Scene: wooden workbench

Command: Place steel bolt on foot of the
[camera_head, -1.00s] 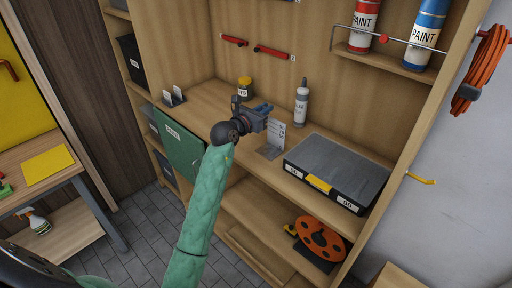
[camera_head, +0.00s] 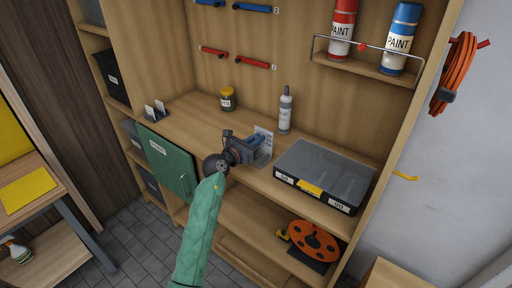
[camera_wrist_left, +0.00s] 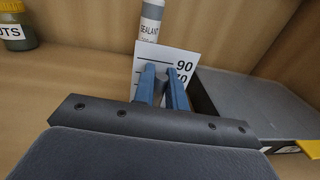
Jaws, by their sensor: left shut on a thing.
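My left gripper (camera_head: 257,144) is shut on a small grey steel bolt, mostly hidden by the fingers in the head view. In the left wrist view the bolt (camera_wrist_left: 161,88) shows between the two blue fingers. A white upright gauge card with black marks and numbers (camera_head: 266,138) stands on the bench shelf with a grey foot (camera_head: 263,159). The gripper is in front of the card and above the foot. The card also shows behind the fingertips in the left wrist view (camera_wrist_left: 182,58); its foot is hidden there. My right gripper is not in view.
A sealant bottle (camera_head: 285,112) stands behind the card. A nuts jar (camera_head: 228,99) stands further left. A grey-lidded case (camera_head: 325,171) lies just right of the card. A green panel (camera_head: 167,163) is at the left front. The shelf between jar and card is clear.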

